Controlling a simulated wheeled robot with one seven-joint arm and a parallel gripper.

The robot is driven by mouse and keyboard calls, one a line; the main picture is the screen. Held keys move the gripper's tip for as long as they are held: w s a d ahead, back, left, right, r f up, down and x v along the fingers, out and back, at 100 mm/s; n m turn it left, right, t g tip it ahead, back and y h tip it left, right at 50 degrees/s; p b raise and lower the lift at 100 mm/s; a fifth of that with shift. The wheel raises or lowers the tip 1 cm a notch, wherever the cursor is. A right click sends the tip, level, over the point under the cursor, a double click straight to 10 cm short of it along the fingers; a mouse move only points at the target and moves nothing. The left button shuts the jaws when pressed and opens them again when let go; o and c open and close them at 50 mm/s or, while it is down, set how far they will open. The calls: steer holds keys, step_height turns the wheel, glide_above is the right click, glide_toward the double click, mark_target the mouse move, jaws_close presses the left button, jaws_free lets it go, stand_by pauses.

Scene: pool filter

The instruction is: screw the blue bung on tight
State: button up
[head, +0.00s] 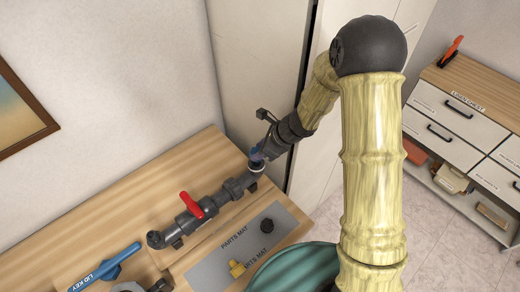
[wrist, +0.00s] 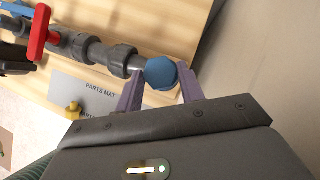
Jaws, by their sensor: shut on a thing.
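The blue bung (wrist: 161,73) shows in the wrist view between the two purple fingers of my gripper (wrist: 162,88). My gripper is shut on it. The bung is at the right end of the grey pipe (wrist: 94,51), by a pale ring. I cannot tell how far it is seated on the pipe. In the head view my gripper (head: 257,157) reaches the pipe's far end, and the bung is mostly hidden by the fingers. The grey pipe run (head: 232,190) lies along the wooden bench.
A red valve handle (head: 192,205) stands on the pipe. The grey parts mat (head: 215,262) holds a yellow fitting (head: 236,269) and a black cap (head: 267,226). A blue lid key (head: 105,268) lies at lower left. A pale cabinet (head: 262,70) stands close behind my gripper.

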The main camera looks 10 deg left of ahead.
steer(key=shift+f+b, duration=1.85)
steer(key=shift+b, duration=0.05)
stand_by(0.4)
